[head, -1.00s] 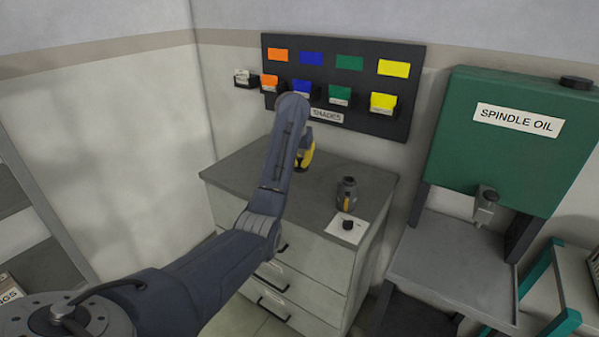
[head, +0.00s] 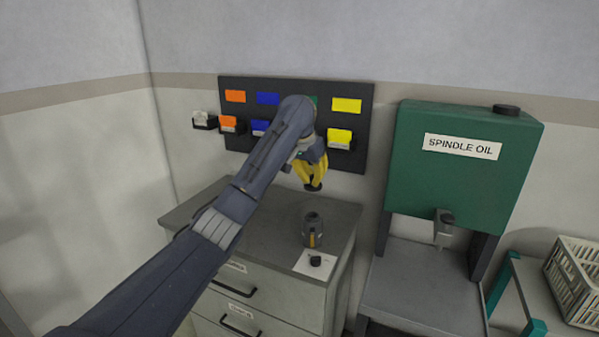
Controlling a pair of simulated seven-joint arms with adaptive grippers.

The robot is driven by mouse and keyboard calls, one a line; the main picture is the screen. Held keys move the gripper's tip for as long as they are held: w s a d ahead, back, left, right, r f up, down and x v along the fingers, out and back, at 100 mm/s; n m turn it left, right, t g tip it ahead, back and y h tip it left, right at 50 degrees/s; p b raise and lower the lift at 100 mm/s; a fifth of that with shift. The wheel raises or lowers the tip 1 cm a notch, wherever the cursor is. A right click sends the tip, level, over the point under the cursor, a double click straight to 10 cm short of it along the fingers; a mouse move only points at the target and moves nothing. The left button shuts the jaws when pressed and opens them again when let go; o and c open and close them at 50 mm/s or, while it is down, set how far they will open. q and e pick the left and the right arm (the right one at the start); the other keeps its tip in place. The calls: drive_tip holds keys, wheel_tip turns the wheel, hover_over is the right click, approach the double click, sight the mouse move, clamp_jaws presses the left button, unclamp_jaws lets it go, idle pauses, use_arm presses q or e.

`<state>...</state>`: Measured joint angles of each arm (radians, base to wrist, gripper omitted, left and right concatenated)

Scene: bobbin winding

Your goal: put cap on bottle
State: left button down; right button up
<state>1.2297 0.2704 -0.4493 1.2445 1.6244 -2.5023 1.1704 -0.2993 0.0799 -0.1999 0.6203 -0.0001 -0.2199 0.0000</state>
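A dark grey bottle (head: 311,231) with a yellowish stripe stands upright on the cabinet top. A small black cap (head: 316,260) lies on a white card (head: 305,265) in front of it, apart from the bottle. My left gripper (head: 314,186), with yellow fingers, points down above and behind the bottle in the picture, touching neither bottle nor cap. Its fingers overlap in this view, so I cannot tell whether they are open. My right gripper is out of view.
The grey cabinet top (head: 270,214) is otherwise clear. A dark shades board (head: 365,92) with coloured cards and small bins hangs behind it. A green spindle oil tank (head: 465,185) stands to the right, with a crate (head: 580,280) beyond.

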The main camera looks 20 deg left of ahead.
use_arm(q)
hover_over(314, 213)
drive_tip(key=s, duration=0.1)
drive_tip(key=shift+s+a+f, duration=0.1)
drive_tip(key=shift+f, duration=1.65)
drive_tip(key=shift+s+f, duration=0.1)
drive_tip(key=shift+f, duration=1.6)
drive_tip(key=shift+f, duration=1.9)
drive_tip(key=c, duration=1.5)
unclamp_jaws()
drive_tip(key=shift+o, duration=0.2)
drive_tip(key=shift+r, duration=0.15)
drive_tip(key=v, duration=1.1)
drive_tip(key=shift+s+r, duration=0.2)
drive_tip(key=shift+r, duration=0.1)
